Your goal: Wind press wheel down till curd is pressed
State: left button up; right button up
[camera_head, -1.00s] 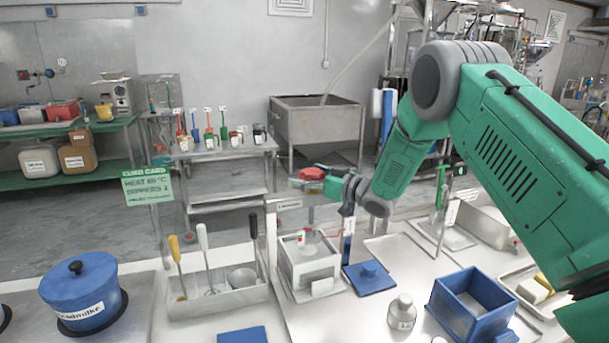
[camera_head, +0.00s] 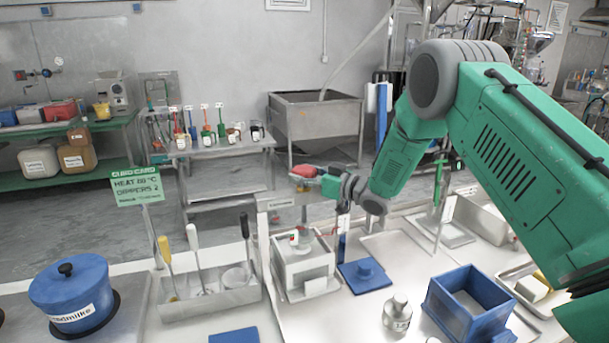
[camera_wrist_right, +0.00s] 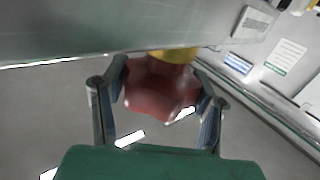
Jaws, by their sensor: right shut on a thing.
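The red press wheel (camera_head: 303,171) sits at the top of the press, above the white press box (camera_head: 302,262) on the steel counter. My right gripper (camera_head: 322,182) reaches it from the right and is shut on it. In the right wrist view the red lobed wheel (camera_wrist_right: 160,88) lies between the two fingers of my right gripper (camera_wrist_right: 162,95), with a yellow part behind it. A small red-marked part (camera_head: 293,238) shows above the box. The curd is not visible inside. My left gripper is not in view.
A blue lid (camera_head: 364,272) lies right of the press, near a metal weight (camera_head: 397,314) and an open blue box (camera_head: 468,300). A tool tray (camera_head: 209,297) and a blue pot (camera_head: 69,290) stand to the left. A green card (camera_head: 137,186) stands behind them.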

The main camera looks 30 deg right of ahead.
jog(key=shift+w+r, duration=0.1)
jog(key=shift+r, duration=0.25)
jog(key=shift+m+t+h, duration=0.4)
jog(key=shift+h, duration=0.3)
jog(key=m+h+b, duration=0.1)
jog(key=m+h, duration=0.1)
jog(key=h, duration=0.1)
jog(key=shift+d+t, duration=0.1)
jog(key=shift+t, duration=0.2)
jog(key=m+h+b, duration=0.1)
jog(key=m+h, duration=0.1)
jog(key=h, duration=0.2)
jog(key=shift+m+h+b, duration=0.3)
jog(key=shift+m+b, duration=0.1)
jog(key=shift+m+h+b, duration=0.3)
jog(key=shift+m+h, duration=0.4)
jog(key=shift+h, duration=0.7)
jog(key=o, duration=1.2)
jog(key=shift+r, duration=0.1)
